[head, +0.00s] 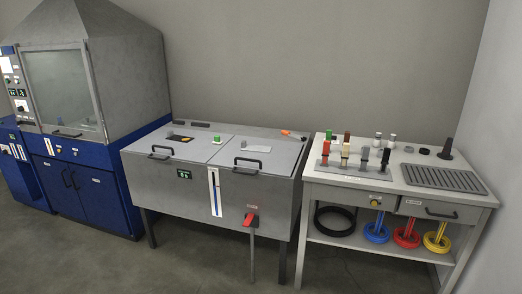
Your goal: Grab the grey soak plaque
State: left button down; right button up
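I cannot single out a grey soak plaque for certain. A small dark flat piece (180,138) with a yellowish edge lies on the left lid of the grey two-lid tank (170,180). A small green block (217,139) lies near it. Dark strips (199,123) lie along the tank's back edge, and a small orange piece (285,132) lies at the back right. Any of the small grey or dark pieces is too small to read. Neither of my grippers is in view.
Coloured coils hang or stand below. A blue-based hooded cabinet (90,195) stands left. The floor in front is clear.

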aim_at(244, 146)
jog(key=i+j+z, duration=0.35)
jog(key=i, duration=0.5)
jog(key=i+j+z, duration=0.35)
jog(key=i+j, duration=0.45)
jog(key=i+j+z, duration=0.35)
jog(key=i+j, duration=0.35)
jog(key=j, duration=0.15)
